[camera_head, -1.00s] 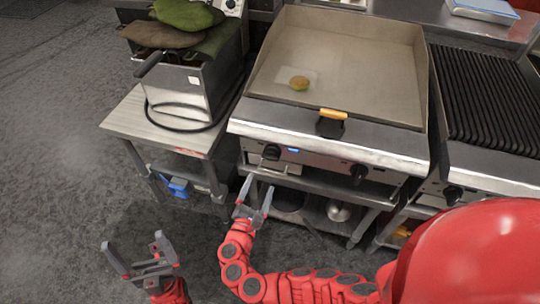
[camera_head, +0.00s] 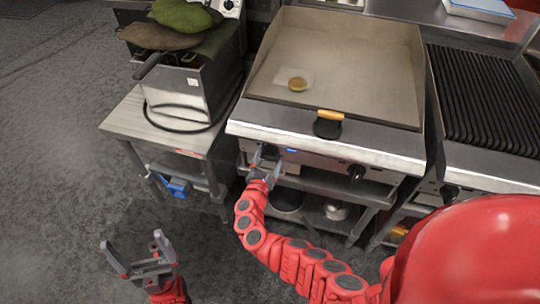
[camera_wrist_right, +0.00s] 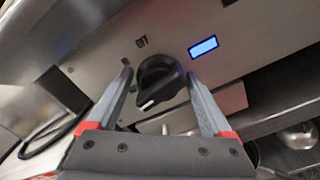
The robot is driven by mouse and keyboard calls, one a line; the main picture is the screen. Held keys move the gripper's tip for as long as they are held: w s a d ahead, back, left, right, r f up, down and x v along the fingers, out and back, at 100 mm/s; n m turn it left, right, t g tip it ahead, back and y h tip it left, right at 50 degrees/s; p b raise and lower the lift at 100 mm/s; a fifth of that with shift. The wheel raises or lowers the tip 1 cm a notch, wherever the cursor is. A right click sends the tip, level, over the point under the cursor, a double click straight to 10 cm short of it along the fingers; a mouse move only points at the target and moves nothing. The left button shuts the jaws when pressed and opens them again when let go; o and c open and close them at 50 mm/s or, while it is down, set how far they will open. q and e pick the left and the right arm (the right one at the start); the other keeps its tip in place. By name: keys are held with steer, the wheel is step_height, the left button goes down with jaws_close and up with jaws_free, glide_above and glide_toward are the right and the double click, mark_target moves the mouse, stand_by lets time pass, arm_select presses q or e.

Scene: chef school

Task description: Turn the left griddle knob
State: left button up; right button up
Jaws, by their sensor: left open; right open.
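The griddle (camera_head: 345,60) stands in the middle of the head view. Its left knob (camera_wrist_right: 160,80) is black and round with a white pointer mark, and it shows large in the right wrist view. The word OFF is printed above it. My right gripper (camera_head: 268,158) is open at the griddle's front panel, one finger on each side of the left knob; I cannot tell whether they touch it. In the head view the gripper largely covers this knob. The right knob (camera_head: 357,172) is in plain view. My left gripper (camera_head: 148,252) is open and empty over the floor at lower left.
A small blue display (camera_wrist_right: 203,46) is beside the left knob. A patty-like item (camera_head: 297,84) and a scraper with an orange handle (camera_head: 329,122) are on the griddle. A fryer (camera_head: 190,95) stands on a table at left, a ribbed grill (camera_head: 485,95) at right. A pot (camera_head: 337,210) is below.

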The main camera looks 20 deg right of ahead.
steer(key=c, duration=1.1)
steer(key=shift+o, duration=0.2)
steer(key=shift+f+m+b, duration=0.2)
steer(key=shift+m+b, duration=0.2)
steer(key=shift+b, duration=0.35)
steer(key=m+b, duration=0.2)
steer(key=b, duration=0.2)
steer(key=m+b, duration=0.3)
steer(key=b, duration=0.1)
steer(key=m+b, duration=0.3)
steer(key=b, duration=0.1)
steer(key=shift+d+f, duration=0.1)
steer(key=shift+f, duration=0.25)
steer(key=m+b, duration=0.9)
steer(key=b, duration=0.4)
steer(key=shift+r+m+b, duration=0.3)
steer(key=shift+m+b, duration=0.8)
steer(key=shift+b, duration=0.15)
steer(key=o, duration=1.1)
steer(key=shift+c, duration=0.2)
